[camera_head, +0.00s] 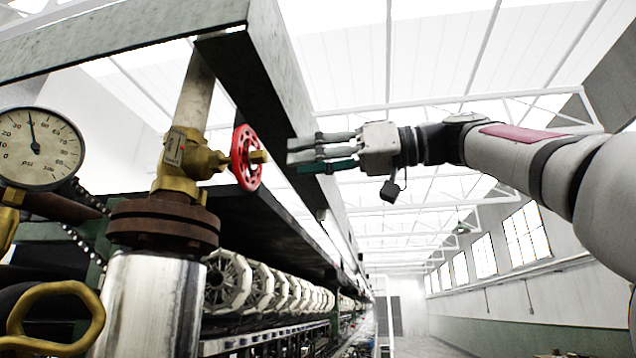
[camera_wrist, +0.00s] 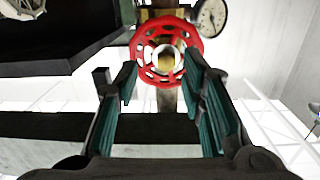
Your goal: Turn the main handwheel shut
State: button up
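The red handwheel (camera_head: 246,157) sits on a brass valve (camera_head: 190,158) on the vertical pipe, its face turned to the right toward my gripper. My gripper (camera_head: 291,153) is to the right of the wheel, level with it, with a gap between fingertips and wheel. In the wrist view the red handwheel (camera_wrist: 166,50) is ahead at the top middle, with its brass hub in the centre. The two green-padded fingers of my gripper (camera_wrist: 162,80) are spread apart with nothing between them. Part of the wheel's lower rim lies behind the fingertips in that view.
A pressure gauge (camera_head: 40,148) is at the left, and a yellow looped handle (camera_head: 50,318) is at the lower left. Reels (camera_head: 235,282) line the machine below. Open room lies to the right.

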aim_at(266, 157)
jog(key=shift+n, duration=0.4)
jog(key=a+p, duration=0.1)
jog(key=a, duration=0.1)
jog(key=a+r+p, duration=0.1)
jog(key=a, duration=0.2)
jog(key=shift+r, duration=0.2)
jog(key=shift+w+a+f+p, duration=0.1)
jog(key=shift+a+p, duration=0.35)
jog(key=shift+a, duration=0.3)
jog(key=shift+w, duration=0.1)
jog(key=shift+c, duration=0.6)
